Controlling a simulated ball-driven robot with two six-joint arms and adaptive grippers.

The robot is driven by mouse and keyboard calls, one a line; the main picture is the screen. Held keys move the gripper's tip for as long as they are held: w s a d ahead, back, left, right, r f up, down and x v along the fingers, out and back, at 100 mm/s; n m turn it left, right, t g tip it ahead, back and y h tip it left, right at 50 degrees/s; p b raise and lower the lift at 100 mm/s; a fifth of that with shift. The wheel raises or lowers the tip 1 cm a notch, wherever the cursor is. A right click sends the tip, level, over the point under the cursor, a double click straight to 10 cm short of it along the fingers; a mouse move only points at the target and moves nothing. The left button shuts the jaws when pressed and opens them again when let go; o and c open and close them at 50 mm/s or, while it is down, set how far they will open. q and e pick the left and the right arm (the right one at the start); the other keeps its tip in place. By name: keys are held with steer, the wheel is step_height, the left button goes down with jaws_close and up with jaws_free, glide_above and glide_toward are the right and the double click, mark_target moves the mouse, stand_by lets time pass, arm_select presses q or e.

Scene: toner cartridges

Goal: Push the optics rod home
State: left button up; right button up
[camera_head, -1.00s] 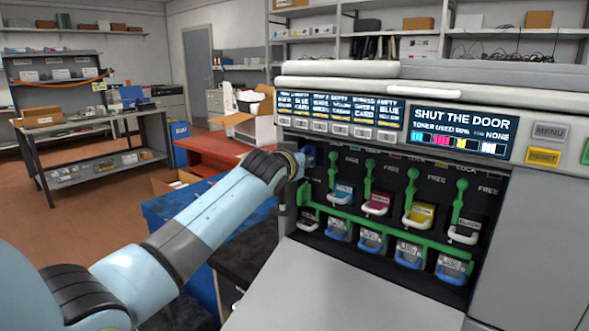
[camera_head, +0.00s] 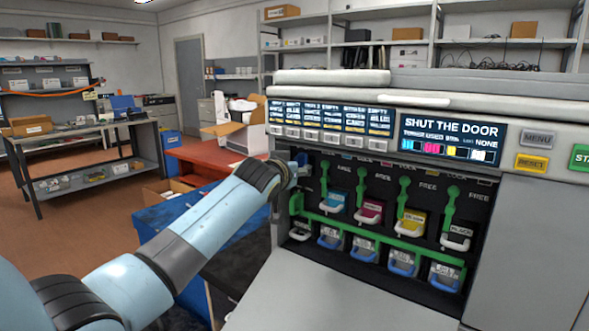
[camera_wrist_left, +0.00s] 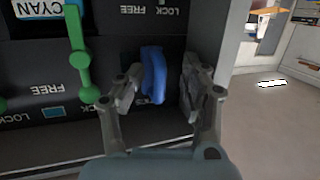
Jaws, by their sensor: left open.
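The optics rod shows as a blue handle (camera_wrist_left: 153,75) standing out of the dark front of the open printer bay, in the left wrist view. My left gripper (camera_wrist_left: 160,95) is open, with one finger on either side of the blue handle; whether either finger touches it I cannot tell. In the head view my left gripper (camera_head: 299,170) is at the bay's upper left corner and a bit of the blue handle (camera_head: 302,158) shows above it. The rod's inner length is hidden. My right gripper is not in view.
Green levers (camera_head: 403,200) stand over the cyan, magenta, yellow and black cartridges (camera_head: 410,222). A green bar (camera_head: 375,238) runs across the bay above several blue-handled bottles. The lowered door (camera_head: 320,290) lies in front. The screen (camera_head: 450,137) reads "SHUT THE DOOR".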

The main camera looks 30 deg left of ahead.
arm_select(q)
steer(key=shift+o, duration=0.8)
steer(key=shift+d, duration=0.1)
steer(key=p+v, duration=0.5)
steer(key=v, duration=0.2)
stand_by(0.9)
stand_by(0.4)
